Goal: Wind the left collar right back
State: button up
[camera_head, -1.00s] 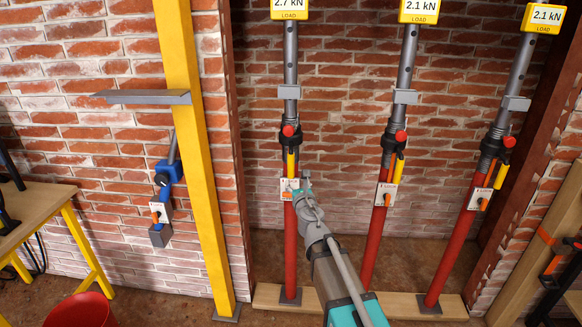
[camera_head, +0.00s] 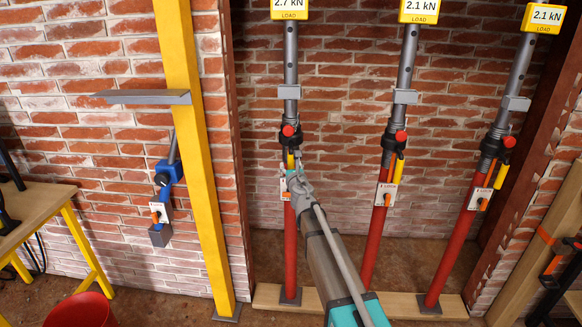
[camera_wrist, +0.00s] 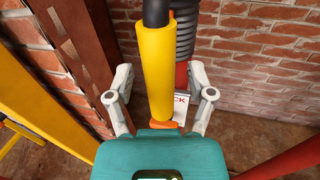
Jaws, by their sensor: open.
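The left prop (camera_head: 291,235) is a red tube with a grey upper tube and a load display (camera_head: 289,8) reading 2.7 kN. Its dark threaded collar (camera_head: 290,144) has a red knob and a yellow handle hanging down. In the wrist view the yellow handle (camera_wrist: 156,70) stands upright between the jaws of my gripper (camera_wrist: 161,92), which are open on either side and apart from it. The threaded collar (camera_wrist: 185,45) is just behind the handle. The lock label (camera_wrist: 180,108) is partly hidden behind the handle. In the head view my gripper (camera_head: 293,172) is at the handle and covers its lower part.
The middle prop (camera_head: 376,235) and right prop (camera_head: 450,235) both read 2.1 kN. A yellow post (camera_head: 190,120) with a grey shelf (camera_head: 145,97) stands left. A blue clamp device (camera_head: 166,185) hangs on the wall. A workbench (camera_head: 35,215) and red bucket (camera_head: 80,312) are at left.

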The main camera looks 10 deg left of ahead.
grip_shut()
dwell(0.4)
jog(key=shift+a, duration=0.2)
